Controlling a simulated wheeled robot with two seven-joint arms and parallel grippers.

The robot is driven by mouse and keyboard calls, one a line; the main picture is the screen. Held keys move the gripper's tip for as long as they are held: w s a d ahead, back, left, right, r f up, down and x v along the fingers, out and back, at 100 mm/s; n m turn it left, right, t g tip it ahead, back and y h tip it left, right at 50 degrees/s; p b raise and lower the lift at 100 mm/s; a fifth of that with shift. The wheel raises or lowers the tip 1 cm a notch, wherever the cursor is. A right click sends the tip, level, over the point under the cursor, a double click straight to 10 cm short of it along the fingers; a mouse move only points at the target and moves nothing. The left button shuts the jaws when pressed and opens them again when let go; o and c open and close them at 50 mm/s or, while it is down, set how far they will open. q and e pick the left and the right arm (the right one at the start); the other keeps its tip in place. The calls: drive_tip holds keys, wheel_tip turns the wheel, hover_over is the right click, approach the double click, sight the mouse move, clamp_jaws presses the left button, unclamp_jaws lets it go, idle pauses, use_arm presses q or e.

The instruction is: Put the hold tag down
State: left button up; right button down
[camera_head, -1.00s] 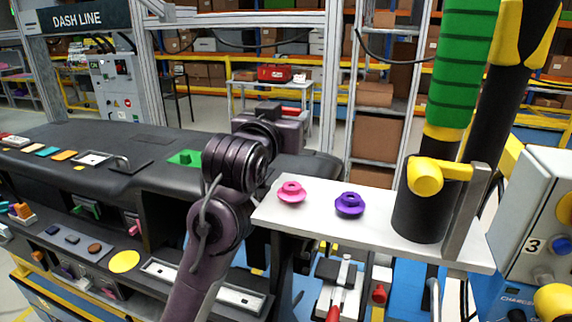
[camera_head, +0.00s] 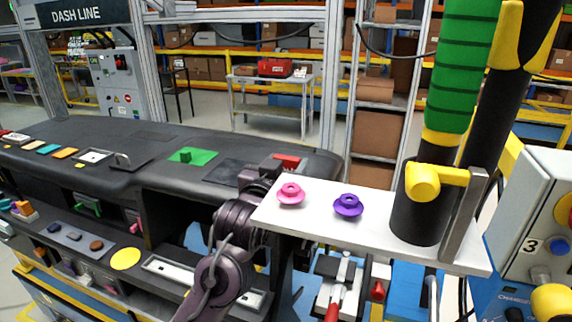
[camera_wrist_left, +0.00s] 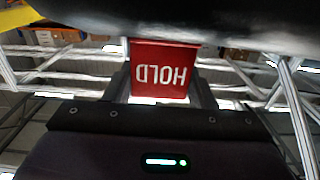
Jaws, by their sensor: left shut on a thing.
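The red hold tag (camera_wrist_left: 165,72) shows in the left wrist view with its white word HOLD upside down, between the two dark fingers of my left gripper (camera_wrist_left: 164,88). In the head view, the tag (camera_head: 287,161) is a small red patch by the right end of the black dashboard (camera_head: 140,150). My left gripper (camera_head: 268,172) is there too, shut on the tag, just behind the white shelf. Whether the tag touches the dashboard cannot be told. My right gripper is not in view.
The white shelf (camera_head: 325,225) holds a pink knob (camera_head: 291,194), a purple knob (camera_head: 348,205) and a black holder (camera_head: 415,215) close to my left arm. A green block on a green plate (camera_head: 192,157) lies on the dashboard. A grey control box (camera_head: 535,210) stands at the right.

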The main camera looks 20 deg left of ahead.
use_arm(q)
drive_tip(key=o, duration=0.8)
drive_tip(key=shift+f, duration=0.1)
drive_tip(key=shift+o, duration=0.8)
drive_tip(key=shift+s, duration=0.1)
drive_tip(key=s+p, duration=0.5)
drive_tip(key=s, duration=0.6)
drive_tip(key=shift+s+a, duration=0.25)
drive_tip(key=shift+s, duration=0.1)
